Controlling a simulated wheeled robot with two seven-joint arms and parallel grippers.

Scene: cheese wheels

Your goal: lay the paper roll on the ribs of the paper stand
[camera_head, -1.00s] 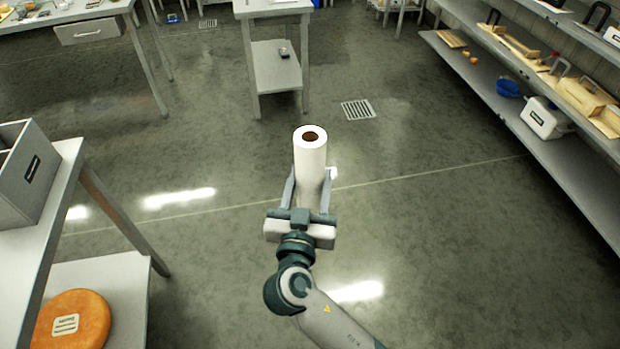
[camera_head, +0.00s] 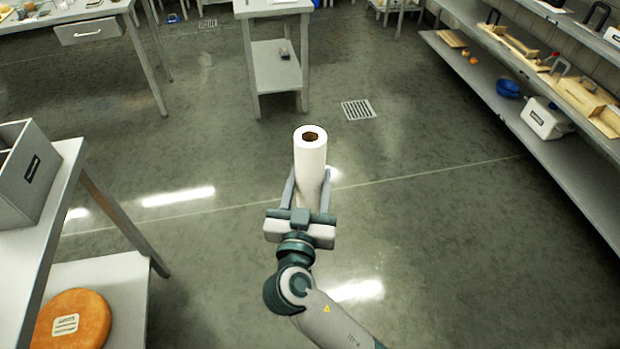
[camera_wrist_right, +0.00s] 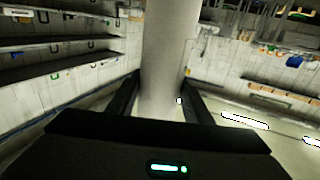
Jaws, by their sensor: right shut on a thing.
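The paper roll (camera_head: 310,158) is white with a brown core and stands upright in the middle of the head view. My right gripper (camera_head: 309,190) is shut on it, one finger on each side, and holds it out over the floor. In the right wrist view the roll (camera_wrist_right: 170,60) rises between the two fingers of the right gripper (camera_wrist_right: 160,100). The roll's lower end is hidden behind the gripper. I cannot make out the paper stand in these views. My left gripper is not in view.
A table with a grey bin (camera_head: 28,175) and an orange cheese wheel (camera_head: 72,320) on its lower shelf stands at the left. A small table (camera_head: 272,8) stands ahead. Long shelves (camera_head: 560,150) with boards and a white box (camera_head: 546,118) run along the right. The middle floor is clear.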

